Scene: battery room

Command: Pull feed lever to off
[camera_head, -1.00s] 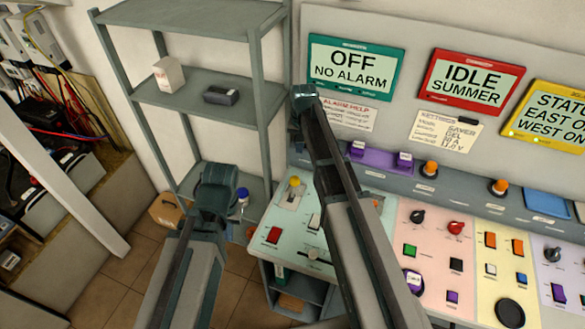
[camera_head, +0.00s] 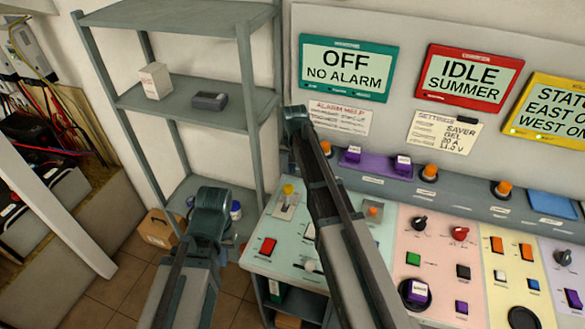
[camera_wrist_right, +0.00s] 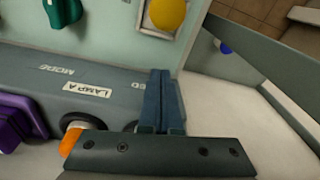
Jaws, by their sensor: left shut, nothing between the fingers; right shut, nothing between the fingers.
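A lever with a yellow ball knob (camera_head: 289,190) stands on a pale plate at the back left of the light green panel (camera_head: 258,254). I take it for the feed lever. The knob also shows at the top of the right wrist view (camera_wrist_right: 167,14), beyond my fingers. My right gripper (camera_head: 295,112) is shut and empty, above and behind the lever, over the grey ledge. In its wrist view the fingers (camera_wrist_right: 162,100) are together and partly cover a label ending in "ED". My left gripper (camera_head: 210,205) is shut and empty, left of the panel.
An orange lamp (camera_head: 326,148) stands close beside my right gripper, with a purple switch block (camera_head: 375,163) to its right. A red button (camera_head: 267,246) and a white knob (camera_head: 312,265) are on the green panel. A grey shelf (camera_head: 190,105) stands at left. The wall screen (camera_head: 348,68) reads "OFF NO ALARM".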

